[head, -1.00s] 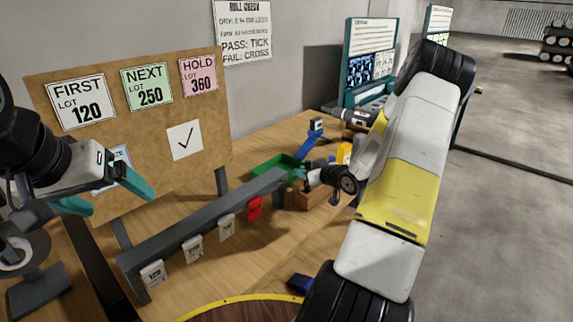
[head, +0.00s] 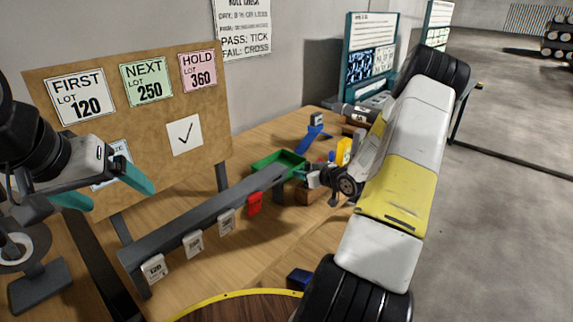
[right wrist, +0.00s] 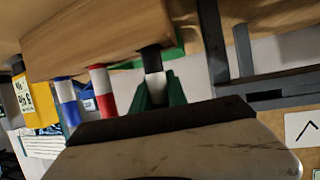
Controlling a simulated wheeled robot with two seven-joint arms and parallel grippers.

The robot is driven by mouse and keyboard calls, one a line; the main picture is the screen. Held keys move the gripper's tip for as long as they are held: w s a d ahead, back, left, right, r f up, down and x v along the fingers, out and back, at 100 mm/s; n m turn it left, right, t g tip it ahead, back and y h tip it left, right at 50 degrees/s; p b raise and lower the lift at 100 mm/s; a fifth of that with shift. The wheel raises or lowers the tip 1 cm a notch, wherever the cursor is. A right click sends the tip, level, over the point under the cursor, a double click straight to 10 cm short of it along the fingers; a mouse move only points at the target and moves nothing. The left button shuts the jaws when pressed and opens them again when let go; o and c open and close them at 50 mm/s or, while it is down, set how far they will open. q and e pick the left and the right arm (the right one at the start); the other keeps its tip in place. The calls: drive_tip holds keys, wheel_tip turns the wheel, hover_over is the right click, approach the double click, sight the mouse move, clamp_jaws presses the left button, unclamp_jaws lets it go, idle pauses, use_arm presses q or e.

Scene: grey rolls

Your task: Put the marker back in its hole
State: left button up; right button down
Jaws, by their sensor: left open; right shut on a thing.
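The marker (right wrist: 153,62), white with a black end, is held between the green fingertips of my right gripper (right wrist: 160,92) in the right wrist view. Its black end meets the wooden block (right wrist: 95,32); I cannot tell whether it is inside a hole. A red-and-white marker (right wrist: 102,88) and a blue-and-white marker (right wrist: 68,100) stand in the block beside it. In the head view, my right gripper (head: 311,175) is by the block (head: 307,196), and the held marker is too small to make out. My left gripper (head: 108,188) is open and empty before the board.
A blue stand (head: 313,136) and a yellow item (head: 344,151) are near the block. The brown board (head: 60,145) stands at left.

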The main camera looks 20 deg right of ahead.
drive_tip(key=shift+f, duration=0.85)
drive_tip(key=c, duration=1.2)
unclamp_jaws()
drive_tip(key=shift+c, duration=0.2)
drive_tip(key=v, duration=0.7)
drive_tip(key=shift+s, duration=0.35)
drive_tip(key=shift+d+r, duration=0.1)
drive_tip(key=s+a+r+m+g+h, duration=0.1)
drive_tip(key=s+a+r+g+h, duration=0.15)
drive_tip(key=r, duration=0.65)
drive_tip(key=s+a+r+m+g+h, duration=0.1)
drive_tip(key=a+r+h, duration=0.15)
drive_tip(key=r, duration=0.65)
drive_tip(key=s+a+r+g+y, duration=0.1)
drive_tip(key=s+a+r, duration=0.1)
drive_tip(key=s+a, duration=0.3)
drive_tip(key=s+a+r+g+y, duration=0.1)
drive_tip(key=s+a+r, duration=0.2)
drive_tip(key=s, duration=0.7)
drive_tip(key=s+a+r+m+g, duration=0.1)
drive_tip(key=s+a+r, duration=0.1)
drive_tip(key=s+a, duration=0.4)
drive_tip(key=shift+s+a+r+y, duration=0.25)
drive_tip(key=shift+s+a+y, duration=0.15)
drive_tip(key=shift+s, duration=0.45)
